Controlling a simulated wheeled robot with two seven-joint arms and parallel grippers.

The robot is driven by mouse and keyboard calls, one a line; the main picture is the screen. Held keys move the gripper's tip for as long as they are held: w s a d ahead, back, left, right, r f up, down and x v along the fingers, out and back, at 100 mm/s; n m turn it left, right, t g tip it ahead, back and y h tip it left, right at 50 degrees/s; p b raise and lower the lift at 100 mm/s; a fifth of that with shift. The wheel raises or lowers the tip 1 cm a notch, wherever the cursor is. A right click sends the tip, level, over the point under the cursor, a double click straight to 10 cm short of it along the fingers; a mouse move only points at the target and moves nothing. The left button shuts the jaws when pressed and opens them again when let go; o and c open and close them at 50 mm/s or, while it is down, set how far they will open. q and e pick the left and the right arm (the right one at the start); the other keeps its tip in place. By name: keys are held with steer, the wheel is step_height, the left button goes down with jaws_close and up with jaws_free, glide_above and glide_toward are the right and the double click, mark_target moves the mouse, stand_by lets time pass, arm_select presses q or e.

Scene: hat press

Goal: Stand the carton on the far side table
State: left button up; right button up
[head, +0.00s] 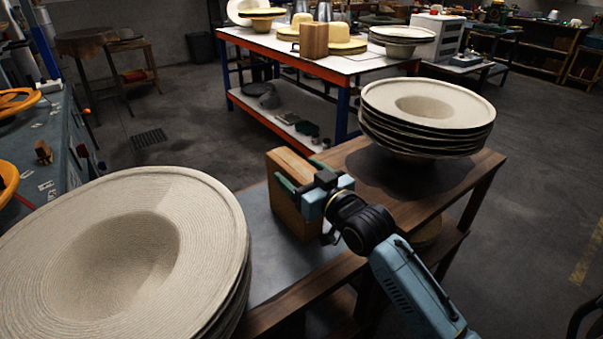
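The carton (285,205) is a tan-brown upright box in the middle of the head view. The gripper body hides the carton's right part. My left gripper is not in view. A wooden side table (335,266) carries a stack of wide-brimmed hats (428,108) at its far end.
A large stack of pale hats (195,215) fills the lower left. A white-topped bench (350,64) farther back holds hats and a similar brown box (314,40). A blue-grey bench (60,150) is at the left.

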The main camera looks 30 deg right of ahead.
steer(key=shift+r, duration=0.1)
steer(key=shift+r, duration=0.15)
steer(key=shift+s, duration=0.4)
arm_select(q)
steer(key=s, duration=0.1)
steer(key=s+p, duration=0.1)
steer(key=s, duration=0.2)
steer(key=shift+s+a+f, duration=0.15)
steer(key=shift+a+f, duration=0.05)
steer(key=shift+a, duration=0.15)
arm_select(e)
steer(key=s+d, duration=0.1)
steer(key=s, duration=1)
steer(key=shift+d, duration=0.35)
